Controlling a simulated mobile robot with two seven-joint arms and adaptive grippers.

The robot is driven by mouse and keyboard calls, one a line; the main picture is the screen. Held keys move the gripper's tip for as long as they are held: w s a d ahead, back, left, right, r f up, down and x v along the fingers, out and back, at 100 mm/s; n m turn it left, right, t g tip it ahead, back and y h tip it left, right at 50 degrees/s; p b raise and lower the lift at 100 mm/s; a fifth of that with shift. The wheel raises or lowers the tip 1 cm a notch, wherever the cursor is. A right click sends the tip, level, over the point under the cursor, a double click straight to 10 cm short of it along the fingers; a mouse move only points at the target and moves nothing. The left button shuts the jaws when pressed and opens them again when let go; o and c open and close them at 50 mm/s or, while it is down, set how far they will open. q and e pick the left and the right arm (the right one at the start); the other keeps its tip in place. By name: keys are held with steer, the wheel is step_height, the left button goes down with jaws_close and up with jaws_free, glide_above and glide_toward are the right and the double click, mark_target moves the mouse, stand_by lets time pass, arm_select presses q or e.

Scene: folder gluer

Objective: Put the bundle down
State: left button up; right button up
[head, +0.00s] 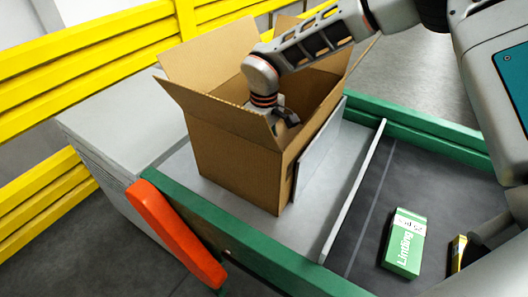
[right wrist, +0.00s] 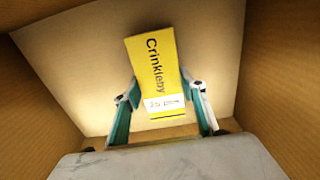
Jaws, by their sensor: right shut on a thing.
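The bundle (right wrist: 158,75) is a yellow pack marked "Crinkleby" with a white label, in the right wrist view. My right gripper (right wrist: 163,98) is shut on it, with one finger against each side. Cardboard walls surround them, and the pale box floor lies beyond the bundle; whether they touch is not clear. In the head view my right gripper (head: 287,122) reaches down inside the open cardboard box (head: 235,165), and the bundle is hidden there. My left gripper is not in view.
The box stands with raised flaps on a grey surface (head: 222,212) with a green frame. A thin divider (head: 352,190) separates it from a dark belt (head: 370,215) carrying a green-and-white pack (head: 405,245) and a partly hidden yellow pack (head: 457,254). Yellow rails (head: 90,45) stand behind.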

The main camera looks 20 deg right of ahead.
steer(key=shift+r, duration=0.1)
steer(key=shift+f, duration=0.2)
steer(key=o, duration=1.2)
steer(key=shift+r, duration=0.2)
steer(key=shift+r, duration=0.3)
step_height(320, 180, up, 11)
steer(key=shift+r, duration=0.2)
